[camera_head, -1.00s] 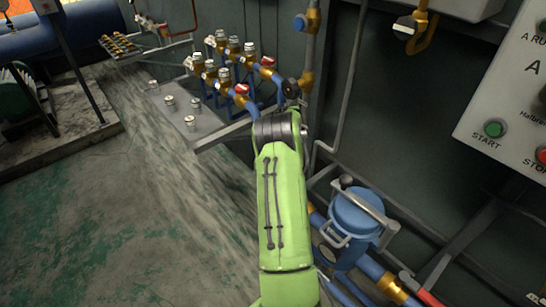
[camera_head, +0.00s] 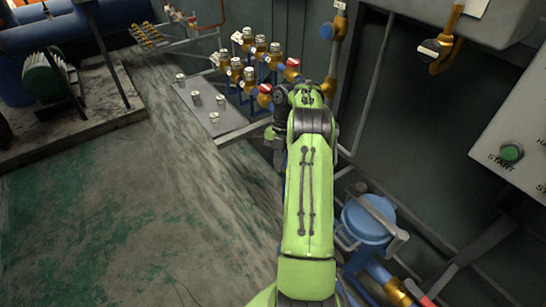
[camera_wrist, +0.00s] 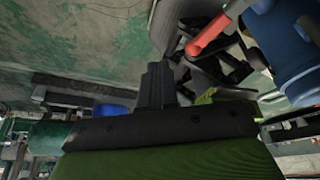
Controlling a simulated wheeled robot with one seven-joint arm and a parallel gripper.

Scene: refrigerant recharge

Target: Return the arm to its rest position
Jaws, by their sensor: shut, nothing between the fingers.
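My green arm (camera_head: 307,190) reaches forward from the bottom of the head view, past the blue vessel, toward the valve rack. Its far end is bent, with dark wrist parts hanging on its left side. My gripper (camera_wrist: 156,72) shows in the wrist view as two dark fingers lying together with no gap. It is shut and holds nothing. Floor lies behind the fingertips there. In the head view the fingers cannot be made out clearly.
Brass valves with blue pipes (camera_head: 250,72) and a grey shelf (camera_head: 215,120) stand near the arm's far end. A blue vessel (camera_head: 366,222) is close on the right. A control panel with a green START button (camera_head: 511,152) is at the right edge. The green floor (camera_head: 120,230) is open at left.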

